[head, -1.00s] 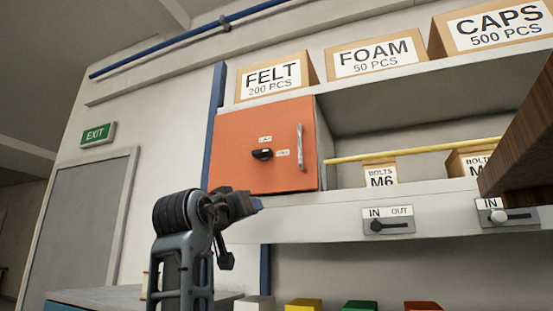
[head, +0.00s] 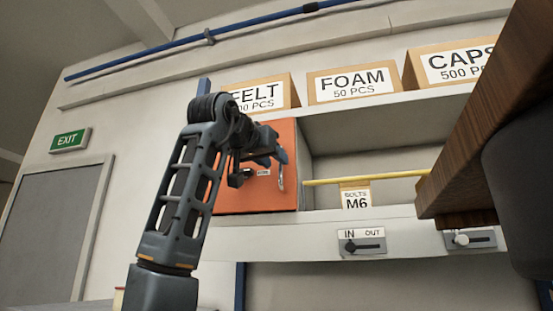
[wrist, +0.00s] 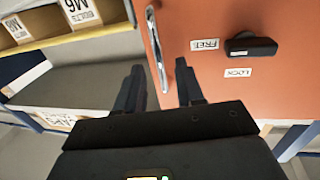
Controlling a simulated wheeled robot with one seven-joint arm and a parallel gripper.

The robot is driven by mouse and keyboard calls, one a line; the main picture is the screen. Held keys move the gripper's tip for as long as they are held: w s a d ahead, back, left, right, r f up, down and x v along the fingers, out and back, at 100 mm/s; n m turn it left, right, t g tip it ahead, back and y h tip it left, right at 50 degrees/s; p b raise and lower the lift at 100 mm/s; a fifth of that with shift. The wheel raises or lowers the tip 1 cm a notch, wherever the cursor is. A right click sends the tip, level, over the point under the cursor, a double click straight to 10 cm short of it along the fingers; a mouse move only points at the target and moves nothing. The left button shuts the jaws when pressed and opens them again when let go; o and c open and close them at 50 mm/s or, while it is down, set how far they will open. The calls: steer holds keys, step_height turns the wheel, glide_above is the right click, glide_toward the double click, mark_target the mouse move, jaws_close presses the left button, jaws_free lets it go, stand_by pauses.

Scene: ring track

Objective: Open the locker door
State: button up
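The orange locker door (head: 240,195) is shut on the shelf unit, partly hidden by my arm in the head view; it fills the upper right of the wrist view (wrist: 290,85). Its upright metal bar handle (head: 281,178) is near the door's right edge, and shows in the wrist view (wrist: 155,45). A black knob (wrist: 251,46) lies level, in line with the FREE label (wrist: 205,44); the LOCK label (wrist: 238,72) is at right angles to it. My gripper (wrist: 158,75) is open and empty, its fingers either side of the handle's line. Contact cannot be told.
A yellow bar (head: 370,180) crosses the open bay right of the locker, before an M6 bolts box (head: 356,198). A brown wooden board (head: 480,110) juts in at the right. Boxes marked FELT (head: 262,92) and FOAM (head: 350,84) stand above.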

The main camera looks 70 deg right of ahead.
steer(key=shift+s+d, duration=0.15)
steer(key=shift+d, duration=1.3)
steer(key=shift+c, duration=0.2)
jaws_close()
